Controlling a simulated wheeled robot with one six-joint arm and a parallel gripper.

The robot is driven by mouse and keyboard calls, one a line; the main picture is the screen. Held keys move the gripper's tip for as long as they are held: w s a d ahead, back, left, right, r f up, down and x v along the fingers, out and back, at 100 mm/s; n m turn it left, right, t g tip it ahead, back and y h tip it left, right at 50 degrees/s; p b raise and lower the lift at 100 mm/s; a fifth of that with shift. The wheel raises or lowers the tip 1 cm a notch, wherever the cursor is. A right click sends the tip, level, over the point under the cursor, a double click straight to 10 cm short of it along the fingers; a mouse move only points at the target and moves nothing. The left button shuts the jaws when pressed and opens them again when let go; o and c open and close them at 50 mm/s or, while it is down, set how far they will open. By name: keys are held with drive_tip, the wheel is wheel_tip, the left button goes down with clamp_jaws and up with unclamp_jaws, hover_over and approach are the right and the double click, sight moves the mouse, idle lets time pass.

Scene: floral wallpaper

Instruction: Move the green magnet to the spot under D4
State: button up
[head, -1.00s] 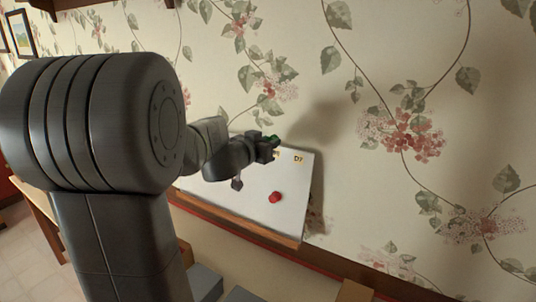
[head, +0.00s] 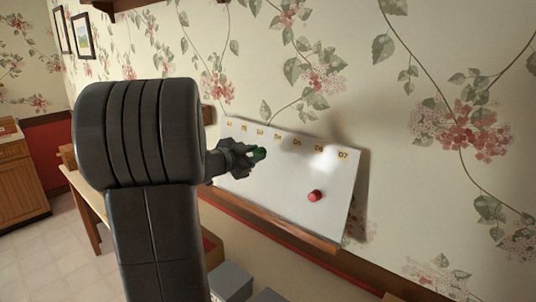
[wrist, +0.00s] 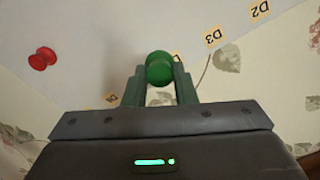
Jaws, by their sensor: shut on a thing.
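The green magnet (head: 259,153) is held between the fingertips of my gripper (head: 254,154), which is shut on it. In the wrist view the green magnet (wrist: 159,67) sits between the two fingers. The D4 label (head: 277,138) is on the top edge of the whiteboard (head: 285,180). In the head view the magnet appears below and left of D4, near D3 (head: 260,132). In the wrist view D3 (wrist: 214,37) is to the right, and a label partly shows behind the magnet. I cannot tell whether the magnet touches the board.
A red magnet (head: 314,196) is on the board below D6 (head: 319,149); it also shows in the wrist view (wrist: 42,58). A wooden ledge (head: 290,228) runs along the board's bottom. Grey boxes (head: 231,281) stand below. The board's middle is clear.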

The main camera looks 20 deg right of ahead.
sight(262, 152)
drive_tip(key=shift+b+x, duration=0.95)
drive_tip(key=shift+x, duration=1.05)
drive_tip(key=shift+p+x, duration=0.7)
drive_tip(key=shift+x, duration=0.35)
drive_tip(key=shift+w+d+f, duration=0.1)
drive_tip(key=shift+w+d, duration=0.1)
drive_tip(key=shift+d, duration=0.1)
drive_tip(key=o, duration=1.6)
drive_tip(key=shift+a, duration=0.15)
drive_tip(key=shift+p+v, duration=1.35)
drive_tip(key=shift+v, duration=2.05)
